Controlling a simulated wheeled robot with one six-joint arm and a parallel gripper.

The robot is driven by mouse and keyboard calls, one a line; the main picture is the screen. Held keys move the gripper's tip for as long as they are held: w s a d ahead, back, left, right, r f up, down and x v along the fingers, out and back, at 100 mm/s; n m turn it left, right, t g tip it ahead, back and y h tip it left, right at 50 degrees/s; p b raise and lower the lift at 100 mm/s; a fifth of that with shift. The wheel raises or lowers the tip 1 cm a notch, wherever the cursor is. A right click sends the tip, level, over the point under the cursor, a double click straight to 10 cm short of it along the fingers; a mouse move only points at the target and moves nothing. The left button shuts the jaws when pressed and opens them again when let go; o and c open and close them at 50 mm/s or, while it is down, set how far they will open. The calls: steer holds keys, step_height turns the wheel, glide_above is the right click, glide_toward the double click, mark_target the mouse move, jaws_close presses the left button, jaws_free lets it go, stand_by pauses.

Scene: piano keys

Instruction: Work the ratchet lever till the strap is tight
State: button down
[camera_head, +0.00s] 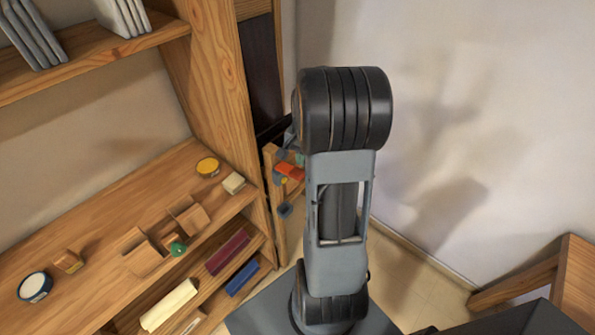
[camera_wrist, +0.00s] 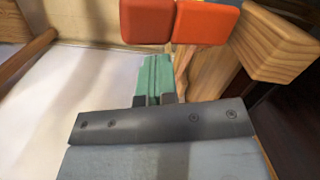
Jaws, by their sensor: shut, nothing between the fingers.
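My gripper (camera_wrist: 155,62) shows in the wrist view with its two green fingers together, nothing between them. Their tips are just below a dark red block (camera_wrist: 147,20) and an orange-red block (camera_wrist: 205,22), which stand side by side at the top; I cannot tell if they touch. In the head view an orange-red part (camera_head: 290,171) sits on a wooden stand (camera_head: 272,165) behind my arm, with small yellow and blue parts near it. I cannot tell which part is the ratchet lever, and I cannot make out a strap. My arm hides part of this area.
A wooden shelf unit (camera_head: 215,75) fills the left of the head view. Its desk holds a yellow round tin (camera_head: 208,167), a white-topped tin (camera_head: 34,287) and a green item (camera_head: 178,249). A bare wall (camera_head: 470,120) is at right, a wooden piece of furniture (camera_head: 578,275) at lower right.

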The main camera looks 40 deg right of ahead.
step_height(320, 180, up, 12)
steer(key=d, duration=0.1)
steer(key=shift+w, duration=0.3)
stand_by(1.2)
steer(key=s+a+n+t, duration=0.1)
steer(key=s+a+n, duration=0.2)
steer(key=a, duration=0.4)
steer(key=s+a+f+n+t, duration=0.1)
steer(key=s+a+n+t, duration=0.1)
steer(key=a+n, duration=0.3)
steer(key=s+a+n+t+h, duration=0.1)
steer(key=s+a+n, duration=0.2)
steer(key=a, duration=0.6)
steer(key=shift+s+f+n+t, duration=0.25)
steer(key=shift+s+n+t, duration=0.15)
steer(key=shift+n, duration=0.3)
steer(key=shift+d, duration=0.15)
